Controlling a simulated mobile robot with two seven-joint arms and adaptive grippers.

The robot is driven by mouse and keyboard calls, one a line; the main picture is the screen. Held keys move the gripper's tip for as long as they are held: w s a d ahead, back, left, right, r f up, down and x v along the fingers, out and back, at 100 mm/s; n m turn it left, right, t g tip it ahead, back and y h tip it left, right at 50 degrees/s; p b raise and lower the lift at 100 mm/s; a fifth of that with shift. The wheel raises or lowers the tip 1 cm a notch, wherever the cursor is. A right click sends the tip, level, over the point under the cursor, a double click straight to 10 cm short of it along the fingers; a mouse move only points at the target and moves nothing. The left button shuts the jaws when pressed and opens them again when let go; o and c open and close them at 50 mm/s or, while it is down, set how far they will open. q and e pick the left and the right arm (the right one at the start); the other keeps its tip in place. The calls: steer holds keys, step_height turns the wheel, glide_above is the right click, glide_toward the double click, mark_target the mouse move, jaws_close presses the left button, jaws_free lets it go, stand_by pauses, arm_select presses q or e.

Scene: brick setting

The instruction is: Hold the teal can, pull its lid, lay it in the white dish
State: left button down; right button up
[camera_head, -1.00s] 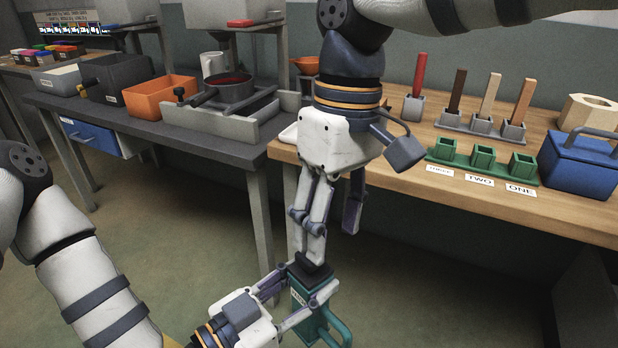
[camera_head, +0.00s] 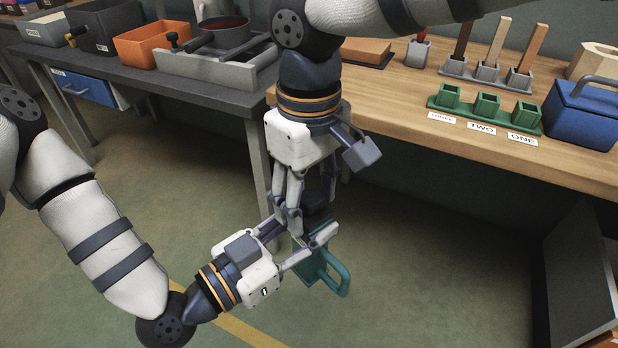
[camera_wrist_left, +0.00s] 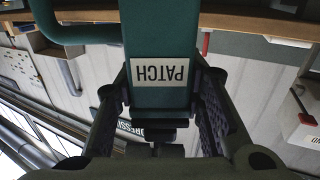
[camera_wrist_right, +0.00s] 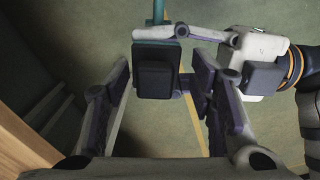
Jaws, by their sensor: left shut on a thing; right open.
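The teal can (camera_head: 309,264) with a side handle is held in the air in front of the wooden table. My left gripper (camera_head: 298,243) is shut on it from the side. In the left wrist view the can (camera_wrist_left: 160,35) carries a label reading PATCH, seen upside down. The dark lid (camera_head: 316,205) sits on top of the can. My right gripper (camera_head: 311,212) points down over it and is open. In the right wrist view the lid (camera_wrist_right: 157,80) lies between the fingers, nearer the left one, apparently not gripped. I cannot make out the white dish.
The wooden table (camera_head: 420,125) holds a green three-socket block (camera_head: 486,106), grey holders with sticks and a blue box (camera_head: 582,115). The dark bench at left carries an orange bin (camera_head: 155,43) and a pan (camera_head: 225,33). Open floor lies below the can.

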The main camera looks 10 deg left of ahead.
jaws_close()
steer(key=shift+r, duration=0.15)
stand_by(0.4)
steer(key=shift+r, duration=0.95)
